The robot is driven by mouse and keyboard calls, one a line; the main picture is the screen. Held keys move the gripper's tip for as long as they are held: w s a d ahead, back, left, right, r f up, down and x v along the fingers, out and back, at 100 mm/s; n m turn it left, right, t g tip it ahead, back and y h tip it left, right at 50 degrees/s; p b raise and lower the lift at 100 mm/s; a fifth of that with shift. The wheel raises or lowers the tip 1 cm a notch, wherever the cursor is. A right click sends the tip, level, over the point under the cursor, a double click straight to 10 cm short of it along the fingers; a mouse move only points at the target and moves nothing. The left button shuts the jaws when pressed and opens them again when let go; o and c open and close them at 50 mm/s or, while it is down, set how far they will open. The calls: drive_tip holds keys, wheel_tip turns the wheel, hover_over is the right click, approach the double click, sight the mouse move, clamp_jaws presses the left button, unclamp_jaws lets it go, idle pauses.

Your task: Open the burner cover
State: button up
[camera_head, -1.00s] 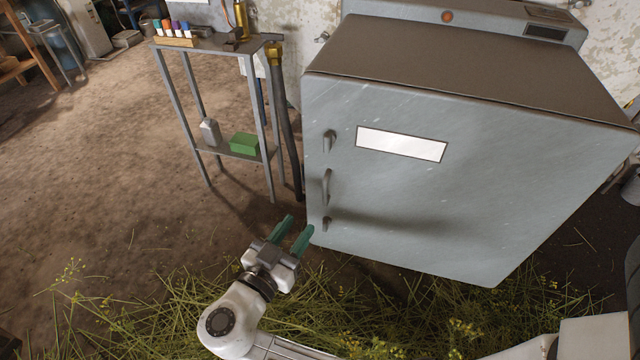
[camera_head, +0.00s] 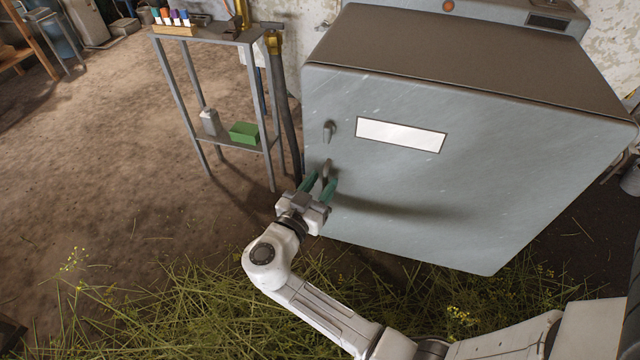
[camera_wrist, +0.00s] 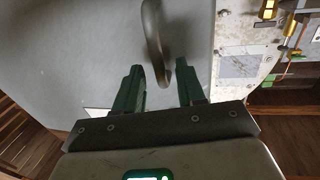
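The burner cover looks to be the large grey metal door (camera_head: 440,190) on the front of the boxy unit, with a white label plate. Its curved grey handle (camera_head: 326,170) is near the left edge; the wrist view shows this handle (camera_wrist: 153,35) as a dark bent bar. My gripper (camera_head: 320,184) has two green fingers and is at the lower part of the handle. In the wrist view the fingers (camera_wrist: 160,75) are apart, with the handle's lower end between them. I cannot tell whether either finger touches it.
A narrow metal shelf stand (camera_head: 215,37) with small bottles and a green box (camera_head: 244,132) stands to the left. Cut herbs (camera_head: 190,315) cover the floor in front.

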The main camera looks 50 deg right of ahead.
clamp_jaws()
idle(0.6)
